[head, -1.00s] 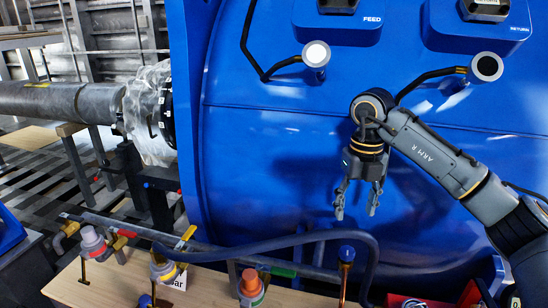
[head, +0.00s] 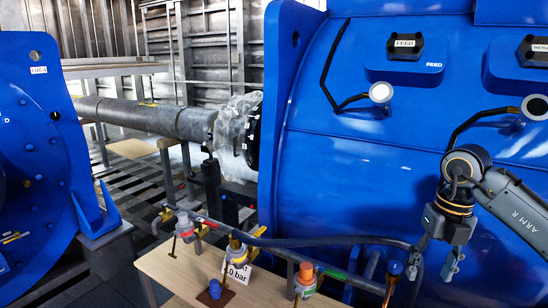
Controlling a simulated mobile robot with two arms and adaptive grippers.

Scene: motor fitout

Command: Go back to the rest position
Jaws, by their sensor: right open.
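My right gripper (head: 432,270) hangs fingers down at the lower right of the head view, in front of the big blue motor housing (head: 340,180). Its two fingers are apart with nothing between them. The right arm comes in from the right edge. My left gripper and arm are not in view.
A wooden bench (head: 170,270) in front holds several capped fittings, a small sign (head: 238,272) and a dark hose (head: 340,241). Round ports (head: 381,92) stick out of the housing. Another blue machine (head: 35,170) stands at left; a grey shaft (head: 160,118) runs behind.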

